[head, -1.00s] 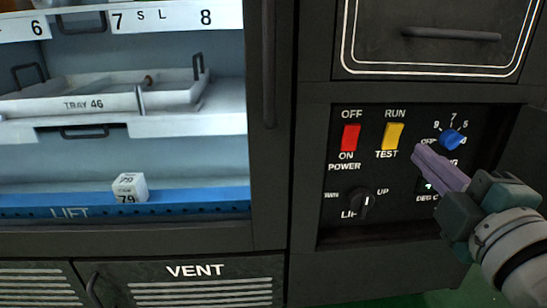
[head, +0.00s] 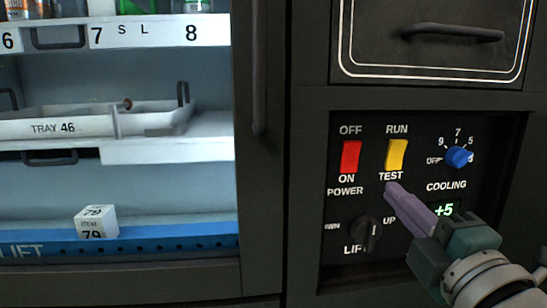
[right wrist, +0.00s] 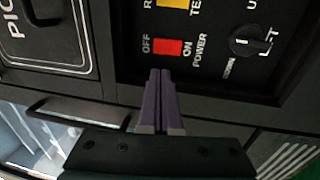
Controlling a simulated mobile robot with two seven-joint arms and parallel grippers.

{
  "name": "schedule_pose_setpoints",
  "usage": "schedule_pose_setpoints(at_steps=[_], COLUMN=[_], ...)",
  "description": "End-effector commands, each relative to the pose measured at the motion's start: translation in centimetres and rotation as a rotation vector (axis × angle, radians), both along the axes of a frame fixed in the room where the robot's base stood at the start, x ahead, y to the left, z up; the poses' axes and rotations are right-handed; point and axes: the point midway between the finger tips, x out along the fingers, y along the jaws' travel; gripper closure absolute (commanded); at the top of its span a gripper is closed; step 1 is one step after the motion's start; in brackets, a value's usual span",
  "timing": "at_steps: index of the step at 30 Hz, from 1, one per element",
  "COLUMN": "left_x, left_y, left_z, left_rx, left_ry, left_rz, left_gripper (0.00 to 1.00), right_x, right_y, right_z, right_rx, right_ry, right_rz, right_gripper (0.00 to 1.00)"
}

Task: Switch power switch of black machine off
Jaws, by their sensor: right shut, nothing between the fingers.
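The black machine's control panel (head: 340,210) is recessed at the right in the head view. The red power switch (head: 351,157) sits at its upper left, with OFF above it and ON below it. It also shows in the right wrist view (right wrist: 168,47), just beyond the fingertips. My right gripper (head: 392,188) has purple fingers and is shut and empty. In the head view its tips lie below the yellow switch, to the lower right of the red one. In the right wrist view the fingers (right wrist: 159,75) point at the red switch. I cannot tell whether they touch the panel. My left gripper is not in view.
A drawer handle (head: 453,32) juts out above. A white cube (head: 96,222) sits on the blue lift at left.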

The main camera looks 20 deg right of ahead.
Motion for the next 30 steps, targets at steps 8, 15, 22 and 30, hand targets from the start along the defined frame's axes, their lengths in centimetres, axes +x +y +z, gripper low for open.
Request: schedule_pose_setpoints(at_steps=[8,15,22,30], left_x=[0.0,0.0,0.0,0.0], left_y=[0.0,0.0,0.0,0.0], left_z=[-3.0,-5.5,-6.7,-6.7], left_rx=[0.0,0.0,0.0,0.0], left_ry=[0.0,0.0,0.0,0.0], left_rz=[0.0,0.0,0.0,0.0], left_gripper=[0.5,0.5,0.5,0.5], right_x=[5.5,10.0,12.0,12.3], right_y=[-1.3,-2.4,-2.9,-2.9], right_z=[0.4,1.0,1.5,1.8], right_rx=[-0.004,-0.002,0.0,0.0], right_ry=[-0.007,-0.005,0.0,0.0], right_rz=[0.002,0.001,0.0,0.0], right_gripper=[1.0,1.0,1.0,1.0])
